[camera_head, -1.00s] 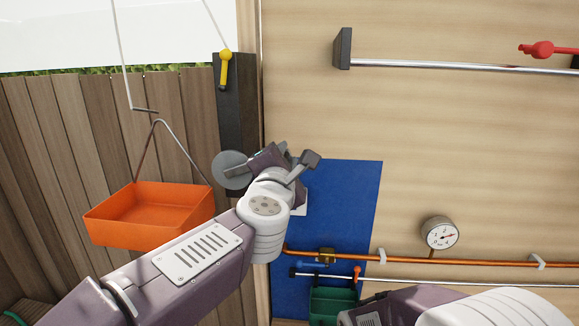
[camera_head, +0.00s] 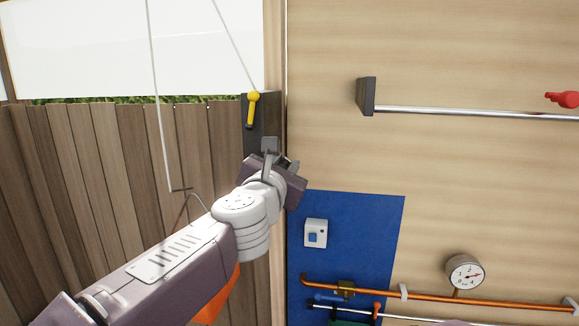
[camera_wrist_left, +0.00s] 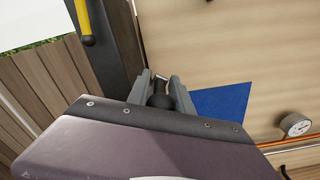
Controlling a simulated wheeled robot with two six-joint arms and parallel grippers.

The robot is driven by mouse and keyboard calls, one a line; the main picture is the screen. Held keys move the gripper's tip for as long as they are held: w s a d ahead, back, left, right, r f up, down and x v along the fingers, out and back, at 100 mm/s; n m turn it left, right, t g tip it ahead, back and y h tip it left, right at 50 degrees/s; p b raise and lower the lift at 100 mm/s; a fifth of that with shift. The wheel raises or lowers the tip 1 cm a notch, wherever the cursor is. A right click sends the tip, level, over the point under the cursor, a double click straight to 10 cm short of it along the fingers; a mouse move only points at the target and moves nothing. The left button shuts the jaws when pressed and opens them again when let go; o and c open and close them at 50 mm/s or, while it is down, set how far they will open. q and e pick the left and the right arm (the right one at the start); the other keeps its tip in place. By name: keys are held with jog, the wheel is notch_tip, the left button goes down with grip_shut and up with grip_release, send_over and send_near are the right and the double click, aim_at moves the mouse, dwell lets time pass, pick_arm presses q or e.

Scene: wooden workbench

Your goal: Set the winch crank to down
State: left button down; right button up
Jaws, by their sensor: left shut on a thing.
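My left gripper (camera_head: 281,155) is at the dark post, below the yellow handle. In the left wrist view its two grey fingers (camera_wrist_left: 160,93) are shut on a dark rounded knob (camera_wrist_left: 160,100), apparently the winch crank's grip. The gripper and arm hide the rest of the crank and the grey winch disc. A thin line (camera_head: 158,100) runs down to a hook and wire hanger; the orange tray (camera_head: 216,299) there is mostly hidden behind my left arm. My right gripper is out of view.
A yellow handle (camera_head: 252,110) hangs on the dark post (camera_wrist_left: 107,40) just above the gripper. To the right are a blue panel (camera_head: 360,225) with a switch box (camera_head: 316,233), a copper pipe (camera_head: 430,297), a gauge (camera_head: 465,271) and a metal rail (camera_head: 470,112).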

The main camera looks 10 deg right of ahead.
pick_arm(q)
jog(key=shift+a+r, duration=0.1)
dwell(0.3)
jog(key=c, duration=1.4)
grip_release()
jog(key=shift+w, duration=0.1)
jog(key=b+v, duration=0.2)
jog(key=v, duration=0.7)
